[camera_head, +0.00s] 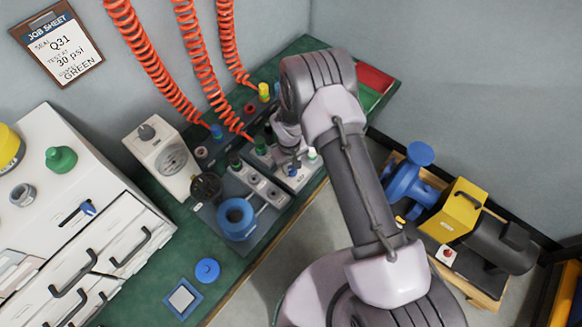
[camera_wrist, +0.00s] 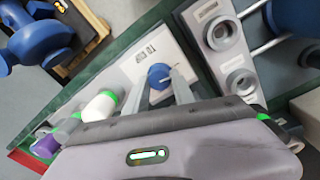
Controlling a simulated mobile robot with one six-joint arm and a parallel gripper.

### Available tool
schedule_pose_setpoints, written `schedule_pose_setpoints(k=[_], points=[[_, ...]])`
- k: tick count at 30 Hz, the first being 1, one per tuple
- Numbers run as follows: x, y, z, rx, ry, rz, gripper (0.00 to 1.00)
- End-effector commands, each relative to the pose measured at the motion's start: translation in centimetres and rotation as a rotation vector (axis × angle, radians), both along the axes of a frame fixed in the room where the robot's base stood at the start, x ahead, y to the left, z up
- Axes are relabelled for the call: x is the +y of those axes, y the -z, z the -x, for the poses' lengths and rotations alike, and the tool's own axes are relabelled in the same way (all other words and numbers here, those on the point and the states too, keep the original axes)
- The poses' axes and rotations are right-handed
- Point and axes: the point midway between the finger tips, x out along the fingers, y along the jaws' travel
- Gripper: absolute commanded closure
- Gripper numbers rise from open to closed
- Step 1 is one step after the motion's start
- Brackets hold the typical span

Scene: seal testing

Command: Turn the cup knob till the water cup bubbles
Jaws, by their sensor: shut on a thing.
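A blue knob (camera_wrist: 159,76) sits on a pale plate (camera_wrist: 140,50) printed with what looks like "TO CUP" in the wrist view. My gripper (camera_wrist: 162,82) has its two fingers on either side of the knob and is shut on it. In the head view my gripper (camera_head: 291,163) is over the test bench, and the blue knob (camera_head: 292,171) shows just below it. A white cylinder with a green cap (camera_wrist: 98,106) stands beside the plate in the wrist view. I cannot tell whether it is the water cup, and no bubbles are visible.
A gauge box (camera_head: 160,158) and a blue ring fitting (camera_head: 237,217) stand left of my gripper. Orange coiled hoses (camera_head: 192,65) hang behind. A blue and yellow pump (camera_head: 460,208) stands right of my arm.

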Motion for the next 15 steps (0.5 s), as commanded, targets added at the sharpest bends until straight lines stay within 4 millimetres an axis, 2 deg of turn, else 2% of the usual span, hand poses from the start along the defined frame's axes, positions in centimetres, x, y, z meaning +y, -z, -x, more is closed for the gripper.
schedule_pose_setpoints(k=[15], points=[[-0.03,0.25,-0.11,-0.001,0.478,0.0,1.0]])
